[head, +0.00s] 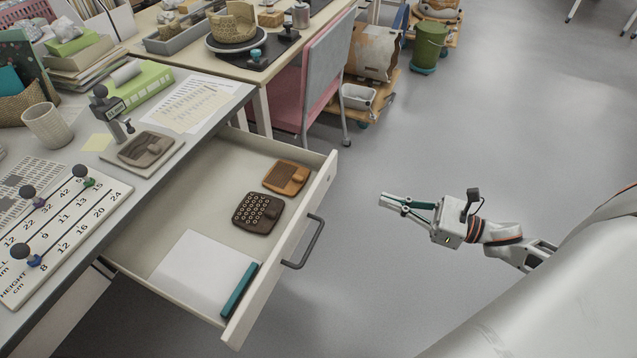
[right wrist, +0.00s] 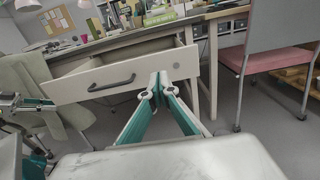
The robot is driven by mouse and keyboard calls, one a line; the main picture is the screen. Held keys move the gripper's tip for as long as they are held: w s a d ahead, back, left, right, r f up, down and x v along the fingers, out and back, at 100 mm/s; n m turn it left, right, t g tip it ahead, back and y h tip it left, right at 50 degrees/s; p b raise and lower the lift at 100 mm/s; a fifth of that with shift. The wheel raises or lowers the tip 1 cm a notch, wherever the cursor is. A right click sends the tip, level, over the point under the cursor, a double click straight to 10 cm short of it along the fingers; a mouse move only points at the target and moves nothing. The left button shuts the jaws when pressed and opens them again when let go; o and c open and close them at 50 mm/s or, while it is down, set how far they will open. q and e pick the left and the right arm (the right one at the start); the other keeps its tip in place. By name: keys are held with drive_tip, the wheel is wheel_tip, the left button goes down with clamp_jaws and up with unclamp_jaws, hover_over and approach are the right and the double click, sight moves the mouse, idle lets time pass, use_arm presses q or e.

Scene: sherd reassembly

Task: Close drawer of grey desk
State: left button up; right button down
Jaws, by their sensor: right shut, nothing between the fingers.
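The grey desk (head: 215,100) stands at the left with its drawer (head: 291,247) pulled far out. The drawer has a pale front and a dark bar handle (head: 303,243). Inside lie an orange-brown sherd (head: 286,177), a dark patterned sherd (head: 257,212), white paper (head: 203,270) and a teal bar (head: 239,290). My right gripper (head: 382,199) is shut and empty, to the right of the drawer front and apart from it. In the right wrist view the drawer front (right wrist: 75,84) and handle (right wrist: 111,83) show beyond the fingertips (right wrist: 160,88). Part of my left gripper (right wrist: 38,103) shows at that view's left edge; its jaws are unclear.
On the desktop are a cup (head: 47,125), a stamp-like tool (head: 111,112), a sherd on a board (head: 146,149) and a number chart (head: 62,225). A pink-seated chair (head: 318,85) stands behind the drawer.

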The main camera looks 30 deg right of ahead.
sight(322, 179)
drive_tip(key=x, duration=1.3)
drive_tip(key=shift+w+a+r+b, duration=0.1)
drive_tip(key=shift+w+a+b, duration=0.05)
drive_tip(key=shift+b, duration=0.25)
drive_tip(key=shift+w+a, duration=0.15)
drive_tip(key=shift+w, duration=0.05)
drive_tip(key=shift+w, duration=0.1)
